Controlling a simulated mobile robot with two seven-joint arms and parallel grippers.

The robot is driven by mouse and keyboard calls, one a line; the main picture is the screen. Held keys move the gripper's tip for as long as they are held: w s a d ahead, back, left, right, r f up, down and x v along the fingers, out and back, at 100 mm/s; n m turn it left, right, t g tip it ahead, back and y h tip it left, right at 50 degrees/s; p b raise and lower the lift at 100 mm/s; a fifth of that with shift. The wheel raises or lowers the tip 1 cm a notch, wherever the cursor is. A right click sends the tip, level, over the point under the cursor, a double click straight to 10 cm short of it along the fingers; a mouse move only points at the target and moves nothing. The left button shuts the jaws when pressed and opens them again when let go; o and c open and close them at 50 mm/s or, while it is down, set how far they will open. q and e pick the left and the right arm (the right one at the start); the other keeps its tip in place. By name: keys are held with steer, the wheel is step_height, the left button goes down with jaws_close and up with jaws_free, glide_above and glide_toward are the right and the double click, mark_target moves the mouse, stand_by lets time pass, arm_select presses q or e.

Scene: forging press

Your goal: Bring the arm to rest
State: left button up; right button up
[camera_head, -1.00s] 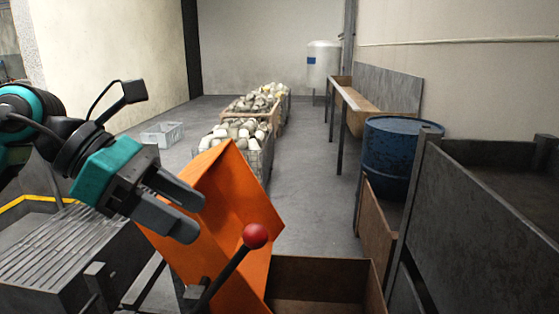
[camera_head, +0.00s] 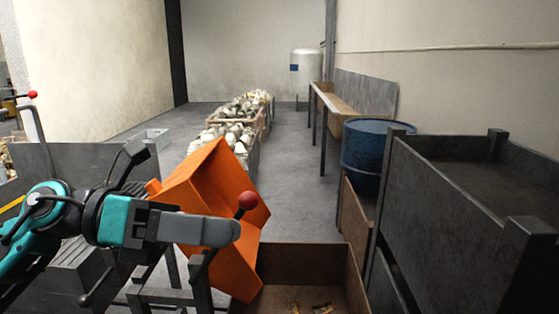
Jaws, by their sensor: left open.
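My left arm comes in from the left, and its teal and grey gripper (camera_head: 232,232) points to the right. The fingers lie nearly edge-on, one behind the other, with nothing seen between them. The gripper is in front of an orange tilted chute (camera_head: 235,272) and hides part of it. The fingertips are close to a red ball knob (camera_head: 247,201) on a lever; I cannot tell whether they touch. My right gripper is not in view.
A brown bin (camera_head: 350,280) with small pieces in it stands below the chute. A blue drum (camera_head: 372,150) and a dark metal container (camera_head: 450,200) stand at the right. Crates of pale parts (camera_head: 233,137) line the open grey floor (camera_head: 295,195).

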arm_select(q)
steer(key=w+a+f+n+t+y, duration=0.2)
steer(key=f+n+t, duration=0.35)
steer(key=n, duration=0.45)
steer(key=w+a+f+n+t+y+p, duration=0.1)
steer(key=w+a+f+n+t+y, duration=0.2)
steer(key=n+t, duration=0.6)
steer(key=w+a+f+n+t, duration=0.15)
steer(key=f+n+t, duration=0.4)
steer(key=n, duration=0.65)
steer(key=s+a+f+n+g+y, duration=0.1)
steer(key=s+f+n+g+y, duration=0.3)
steer(key=f, duration=0.9)
steer(key=s+a+f+n+g+y, duration=0.2)
steer(key=s+f+n+g+y, duration=0.2)
steer(key=s+f+n, duration=0.6)
step_height(320, 180, down, 4)
steer(key=shift+s+a+g+y, duration=0.25)
steer(key=shift+g+y, duration=0.05)
steer(key=shift+y, duration=0.7)
